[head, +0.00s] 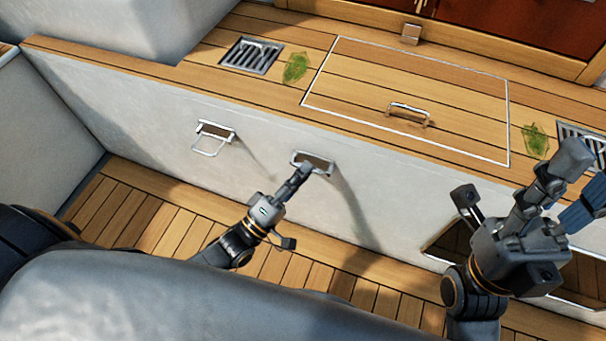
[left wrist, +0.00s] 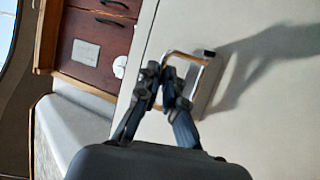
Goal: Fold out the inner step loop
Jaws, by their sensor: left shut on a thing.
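Two metal step loops sit on the white vertical wall in the head view. The left loop (head: 208,146) stands folded out below its brown tread. My left gripper (head: 304,171) is shut on the other loop (head: 313,158), to the right of it. In the left wrist view the fingers (left wrist: 168,88) close on one side of this bright loop (left wrist: 186,55); they hide part of it, and I cannot tell how far it is turned out. My right gripper (head: 520,192) is open and empty at the right, its fingers spread, in front of the wall.
A wooden ledge above the wall holds a white-edged hatch (head: 340,62) with a handle (head: 408,110), a drain grate (head: 250,56) and green leaves (head: 296,67). A dark recess (head: 447,243) opens in the wall behind my right gripper. The slatted floor (head: 150,217) below is clear.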

